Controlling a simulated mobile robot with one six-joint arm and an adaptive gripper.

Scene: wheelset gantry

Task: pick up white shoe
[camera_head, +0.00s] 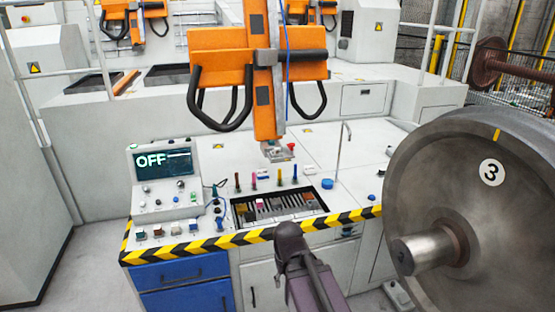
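I cannot make out a white shoe for certain; the small pieces on the white workbench (330,160) are too small to tell. A small whitish block (157,231) sits in a row of coloured blocks at the bench's front left. Another small pale piece (264,174) lies behind the upright coloured pegs. A recessed dark tray (237,214) in the bench holds several grey, brown and pale pieces. A dark arm link, apparently mine, rises from the bottom centre in front of the bench. My gripper itself cannot be seen.
An orange gantry column (263,95) with a grey tool end hangs over the bench. A large wheel (450,190) marked 3 stands close at the right. A screen reading OFF (163,162) stands at the left. Striped edging (180,250) runs along the bench front, above blue drawers (182,272).

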